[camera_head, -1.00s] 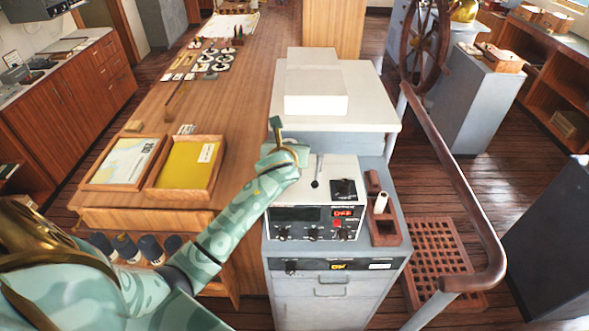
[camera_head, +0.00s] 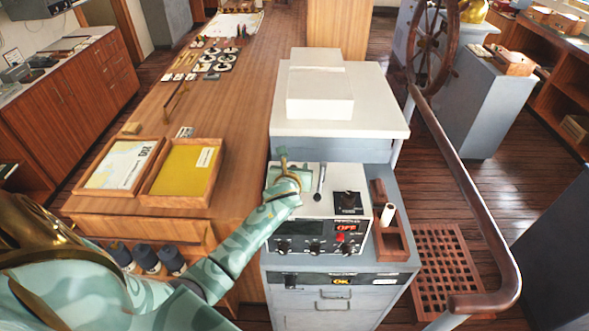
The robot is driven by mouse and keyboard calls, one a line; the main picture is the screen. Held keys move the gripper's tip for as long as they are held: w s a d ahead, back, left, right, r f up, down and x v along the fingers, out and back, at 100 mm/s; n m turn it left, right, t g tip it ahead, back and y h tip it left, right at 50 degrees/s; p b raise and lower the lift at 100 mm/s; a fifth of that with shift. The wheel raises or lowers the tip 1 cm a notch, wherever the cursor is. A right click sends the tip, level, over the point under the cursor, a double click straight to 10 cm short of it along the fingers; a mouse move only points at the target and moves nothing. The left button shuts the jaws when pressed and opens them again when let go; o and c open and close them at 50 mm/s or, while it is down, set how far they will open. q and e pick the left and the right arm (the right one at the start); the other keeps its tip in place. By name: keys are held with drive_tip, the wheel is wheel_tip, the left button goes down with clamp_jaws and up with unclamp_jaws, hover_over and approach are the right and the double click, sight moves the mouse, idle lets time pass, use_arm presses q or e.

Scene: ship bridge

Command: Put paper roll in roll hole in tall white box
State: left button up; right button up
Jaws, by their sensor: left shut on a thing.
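A white instrument box (camera_head: 318,205) with a red OFF display, knobs and a black lever stands on a grey cabinet. A white paper roll (camera_head: 387,214) stands upright in a brown wooden holder (camera_head: 392,243) to the right of that box. A taller white box (camera_head: 320,85) is on the white-topped stand behind. My left gripper (camera_head: 284,170) is over the left top of the instrument box, apart from the paper roll. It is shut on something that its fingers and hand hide. I cannot make out any roll hole. My right gripper is not in view.
A wooden desk (camera_head: 215,115) on the left bears two wooden trays, one with a yellow sheet (camera_head: 186,172), and several small items. A brown handrail (camera_head: 465,185) curves down on the right, past a wooden floor grating (camera_head: 445,262). The wheel (camera_head: 430,45) stands behind.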

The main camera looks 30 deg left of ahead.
use_arm(q)
drive_tip(key=shift+s+r, duration=0.1)
drive_tip(key=shift+r, duration=0.05)
drive_tip(key=o, duration=1.1)
drive_tip(key=shift+s+d+r, duration=0.1)
drive_tip(key=shift+s+d, duration=0.05)
drive_tip(key=shift+s, duration=0.1)
drive_tip(key=p+v, duration=0.1)
drive_tip(key=v, duration=1)
drive_tip(key=shift+s, duration=0.2)
